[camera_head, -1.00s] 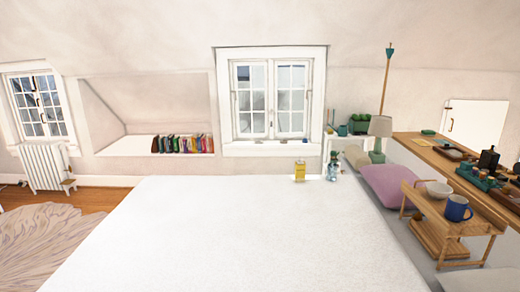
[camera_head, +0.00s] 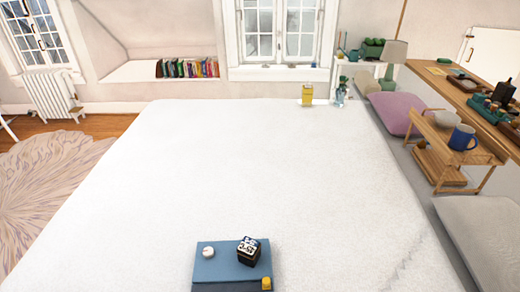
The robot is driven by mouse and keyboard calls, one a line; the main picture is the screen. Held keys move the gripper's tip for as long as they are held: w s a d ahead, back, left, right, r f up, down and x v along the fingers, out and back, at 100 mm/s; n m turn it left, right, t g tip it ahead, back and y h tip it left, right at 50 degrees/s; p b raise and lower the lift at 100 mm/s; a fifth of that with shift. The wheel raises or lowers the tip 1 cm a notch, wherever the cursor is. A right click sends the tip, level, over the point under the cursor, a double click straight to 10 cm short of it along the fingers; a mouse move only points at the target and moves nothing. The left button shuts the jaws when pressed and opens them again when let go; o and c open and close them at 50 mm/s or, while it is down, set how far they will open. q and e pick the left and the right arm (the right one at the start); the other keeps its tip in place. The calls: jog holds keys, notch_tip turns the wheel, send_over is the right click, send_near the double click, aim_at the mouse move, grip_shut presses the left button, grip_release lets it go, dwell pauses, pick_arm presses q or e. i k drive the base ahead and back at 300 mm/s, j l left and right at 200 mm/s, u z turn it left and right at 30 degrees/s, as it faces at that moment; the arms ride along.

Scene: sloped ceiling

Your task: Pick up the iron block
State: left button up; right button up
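A small dark block (camera_head: 248,251) with white markings on its top sits on a blue flat book or box (camera_head: 218,264) at the bottom middle of the view. It is the only block-like thing on the white surface near me; I cannot tell its material. A small white round thing (camera_head: 208,252) lies to its left on the same blue thing. A small yellow object (camera_head: 267,283) is at the blue thing's lower right corner. Neither of my grippers is in view.
The wide white bed-like surface (camera_head: 230,170) is mostly clear. A yellow box (camera_head: 307,95) stands at its far edge. At the right are a pink pillow (camera_head: 396,111), a wooden tray table (camera_head: 445,150) with a blue mug (camera_head: 462,137), and a long wooden counter (camera_head: 440,80).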

aim_at(249, 252)
jog(key=k+l+u, duration=0.15)
jog(key=u, duration=0.25)
jog(key=k+l+u, duration=0.1)
jog(key=u, duration=0.25)
jog(key=k+u, duration=0.25)
jog(key=u, duration=0.15)
